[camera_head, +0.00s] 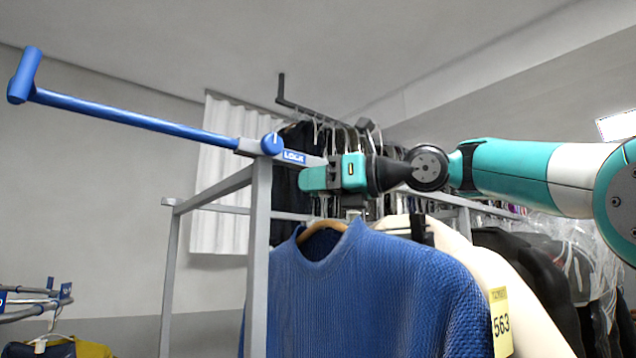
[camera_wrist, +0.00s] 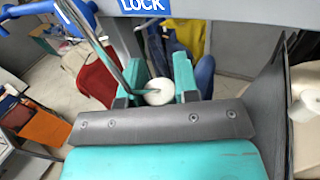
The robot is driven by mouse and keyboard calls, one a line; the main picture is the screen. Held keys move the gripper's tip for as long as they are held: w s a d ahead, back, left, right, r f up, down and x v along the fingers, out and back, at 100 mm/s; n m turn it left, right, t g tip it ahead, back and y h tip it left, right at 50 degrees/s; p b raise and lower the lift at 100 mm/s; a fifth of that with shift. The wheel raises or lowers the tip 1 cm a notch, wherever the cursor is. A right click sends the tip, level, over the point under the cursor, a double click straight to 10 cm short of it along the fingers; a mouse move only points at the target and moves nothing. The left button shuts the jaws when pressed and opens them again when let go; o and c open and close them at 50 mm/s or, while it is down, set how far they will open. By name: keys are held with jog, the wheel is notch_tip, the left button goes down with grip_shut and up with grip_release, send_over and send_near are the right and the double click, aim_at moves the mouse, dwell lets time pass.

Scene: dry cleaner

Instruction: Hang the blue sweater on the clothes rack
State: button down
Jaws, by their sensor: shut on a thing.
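The blue sweater (camera_head: 375,290) hangs upright on a wooden hanger (camera_head: 322,229) in the head view, large and in front. My gripper (camera_head: 352,208) is just above its collar, shut on the hanger's hook. In the wrist view my gripper (camera_wrist: 158,80) has its teal fingers close around a thin metal rod and a white round piece (camera_wrist: 159,92). A grey metal rack frame (camera_head: 258,260) with a blue lever arm (camera_head: 140,122) marked LOCK stands at the left of the sweater. The hook's upper end is hidden behind my gripper in the head view.
A cream garment (camera_head: 535,315) and dark clothes (camera_head: 500,245) hang right of and behind the sweater. A yellow tag (camera_head: 501,322) reads 563. More clothes hang on a rail at the back. Another blue-handled rail (camera_head: 35,305) is at lower left.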

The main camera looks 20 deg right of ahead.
jog(key=shift+w+a+p, duration=0.2)
jog(key=shift+w+a, duration=0.1)
jog(key=shift+w, duration=0.65)
jog(key=shift+w+a+p, duration=0.15)
jog(key=shift+w+a, duration=0.2)
jog(key=shift+w, duration=0.55)
jog(key=shift+w+a+p, duration=0.2)
jog(key=shift+w+a, duration=0.1)
jog(key=shift+w, duration=0.65)
jog(key=shift+f, duration=0.15)
jog(key=shift+f+b, duration=1.4)
jog(key=shift+b, duration=0.8)
jog(key=shift+f+b, duration=0.2)
jog(key=shift+b, duration=0.25)
jog(key=c, duration=0.8)
grip_release()
